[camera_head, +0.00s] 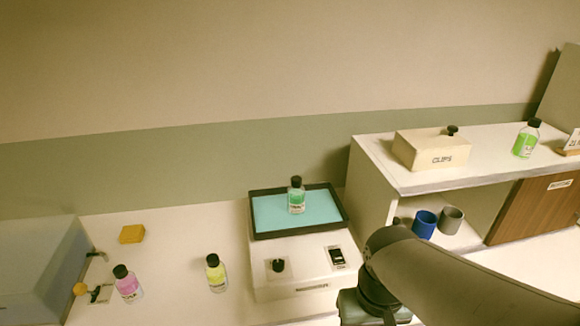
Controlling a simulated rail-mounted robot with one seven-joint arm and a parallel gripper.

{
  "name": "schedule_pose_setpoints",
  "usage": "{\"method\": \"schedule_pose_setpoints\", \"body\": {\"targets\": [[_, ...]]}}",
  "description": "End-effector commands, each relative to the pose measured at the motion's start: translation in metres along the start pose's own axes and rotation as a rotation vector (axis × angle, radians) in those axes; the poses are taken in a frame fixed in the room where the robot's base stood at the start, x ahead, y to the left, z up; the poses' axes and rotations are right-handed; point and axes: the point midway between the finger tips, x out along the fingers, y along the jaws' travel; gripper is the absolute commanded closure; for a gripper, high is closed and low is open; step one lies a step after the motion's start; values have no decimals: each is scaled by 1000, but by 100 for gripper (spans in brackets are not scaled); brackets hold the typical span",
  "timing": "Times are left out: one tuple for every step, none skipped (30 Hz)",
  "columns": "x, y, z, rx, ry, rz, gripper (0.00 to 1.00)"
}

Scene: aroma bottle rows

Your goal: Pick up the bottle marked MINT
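Several small bottles with dark caps are in view, and their labels are too small to read, so I cannot tell which is marked MINT. A bottle with green contents (296,197) stands upright on the blue-green pad of a black-rimmed tray (342,214). Another green bottle (525,141) stands on the right shelf top. A yellow bottle (216,274) stands left of the tray unit, and a pink bottle (128,286) stands further left. My arm reaches in from the lower right and bends down out of the picture; my gripper does not show.
A box marked CLIPS (432,151) sits on the shelf unit (480,148). Blue (424,224) and grey (451,219) cups stand below. The white unit (310,256) under the tray has a dark knob and switch. A yellow block (132,234) lies behind the left bottles.

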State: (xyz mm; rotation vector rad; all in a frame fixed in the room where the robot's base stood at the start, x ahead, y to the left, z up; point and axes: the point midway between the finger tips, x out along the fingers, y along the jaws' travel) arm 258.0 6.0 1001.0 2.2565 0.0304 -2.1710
Motion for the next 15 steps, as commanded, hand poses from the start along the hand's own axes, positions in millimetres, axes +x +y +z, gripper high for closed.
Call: {"method": "schedule_pose_setpoints", "body": {"targets": [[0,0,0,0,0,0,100],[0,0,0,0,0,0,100],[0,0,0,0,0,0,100],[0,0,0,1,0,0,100],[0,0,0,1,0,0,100],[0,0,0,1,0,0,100],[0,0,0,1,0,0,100],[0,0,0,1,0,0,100],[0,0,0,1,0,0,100],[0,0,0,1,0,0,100],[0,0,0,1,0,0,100],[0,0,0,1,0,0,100],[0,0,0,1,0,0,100],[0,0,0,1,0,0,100],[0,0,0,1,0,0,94]]}}
